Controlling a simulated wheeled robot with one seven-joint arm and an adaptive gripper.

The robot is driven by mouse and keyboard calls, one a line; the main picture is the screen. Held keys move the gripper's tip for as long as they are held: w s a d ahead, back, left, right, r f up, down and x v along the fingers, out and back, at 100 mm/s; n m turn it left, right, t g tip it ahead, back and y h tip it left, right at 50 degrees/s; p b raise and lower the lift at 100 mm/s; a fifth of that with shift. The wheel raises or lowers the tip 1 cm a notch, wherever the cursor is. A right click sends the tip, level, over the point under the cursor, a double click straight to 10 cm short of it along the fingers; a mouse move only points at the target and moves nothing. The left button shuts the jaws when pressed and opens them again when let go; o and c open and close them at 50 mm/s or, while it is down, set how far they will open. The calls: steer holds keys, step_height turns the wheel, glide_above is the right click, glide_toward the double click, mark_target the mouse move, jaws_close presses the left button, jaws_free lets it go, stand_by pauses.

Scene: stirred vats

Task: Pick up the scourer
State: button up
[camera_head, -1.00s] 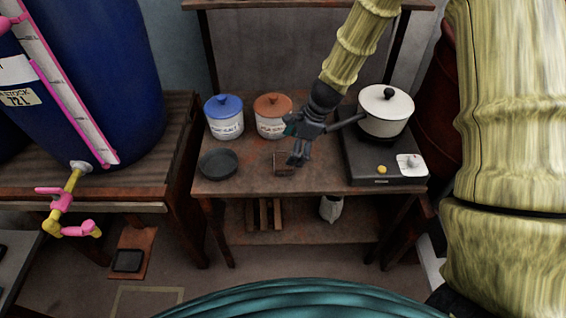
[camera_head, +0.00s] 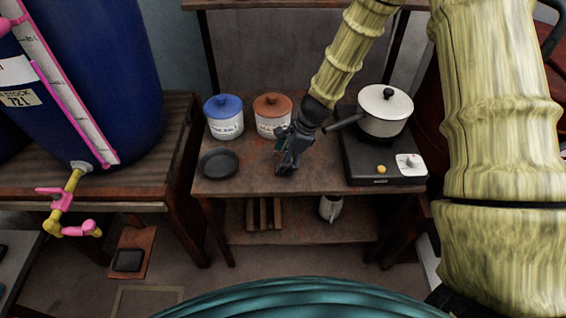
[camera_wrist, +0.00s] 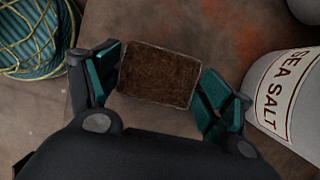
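The scourer (camera_wrist: 158,76) is a brown rectangular block with a paler edge, in the wrist view between the two teal-padded fingers of my gripper (camera_wrist: 160,88). The fingers are spread on either side of it, the left one very near its side. I cannot tell whether the fingers touch it. In the head view my gripper (camera_head: 285,168) points down over the middle of the table (camera_head: 255,183). There the gripper hides the scourer.
An orange-lidded sea salt jar (camera_head: 272,118) stands close behind my gripper, and a blue-lidded jar (camera_head: 225,118) stands left of it. A dark dish (camera_head: 219,164) lies front left. A hot plate (camera_head: 385,165) with a lidded pan (camera_head: 385,112) stands right.

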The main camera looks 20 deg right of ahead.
steer(key=shift+c, duration=1.3)
step_height(320, 180, up, 10)
